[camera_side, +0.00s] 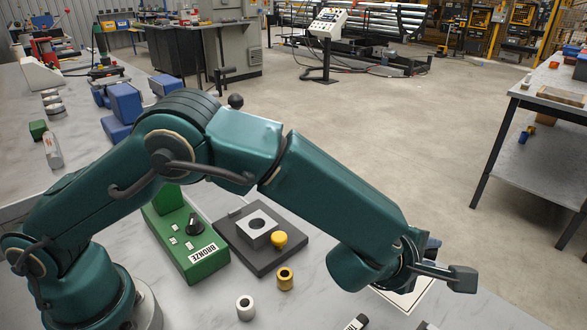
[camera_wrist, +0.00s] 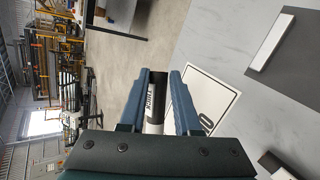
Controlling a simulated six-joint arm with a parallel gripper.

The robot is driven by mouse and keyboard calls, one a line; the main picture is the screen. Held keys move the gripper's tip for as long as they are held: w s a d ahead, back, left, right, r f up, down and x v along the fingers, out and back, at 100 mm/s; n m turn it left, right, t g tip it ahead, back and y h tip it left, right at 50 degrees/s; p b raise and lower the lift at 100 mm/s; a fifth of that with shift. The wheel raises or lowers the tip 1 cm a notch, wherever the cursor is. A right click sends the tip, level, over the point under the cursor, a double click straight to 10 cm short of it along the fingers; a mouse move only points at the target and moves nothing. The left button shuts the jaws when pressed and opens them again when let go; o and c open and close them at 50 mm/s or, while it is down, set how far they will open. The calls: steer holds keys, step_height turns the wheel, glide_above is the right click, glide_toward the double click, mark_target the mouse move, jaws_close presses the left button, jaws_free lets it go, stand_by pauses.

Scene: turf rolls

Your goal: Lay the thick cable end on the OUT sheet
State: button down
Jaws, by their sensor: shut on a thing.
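My gripper (camera_wrist: 158,74) is shut on the thick cable end (camera_wrist: 154,103), a black and white cylinder with a printed label between the two blue fingers in the wrist view. The OUT sheet (camera_wrist: 222,97) is white with a dark border. It shows beyond and to the right of the right finger, which hides part of it, including most of its lettering. In the side view a corner of the sheet (camera_side: 404,300) shows below my wrist at the right. My arm hides the cable end there. The cable end looks apart from the sheet; its height is unclear.
A brass ring (camera_side: 285,279) and a pale ring (camera_side: 245,307) stand nearby. A white bar (camera_wrist: 271,42) lies right of the sheet.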

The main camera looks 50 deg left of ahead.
steer(key=shift+f, duration=1.55)
steer(key=shift+f, duration=0.6)
steer(key=c, duration=0.6)
jaws_free()
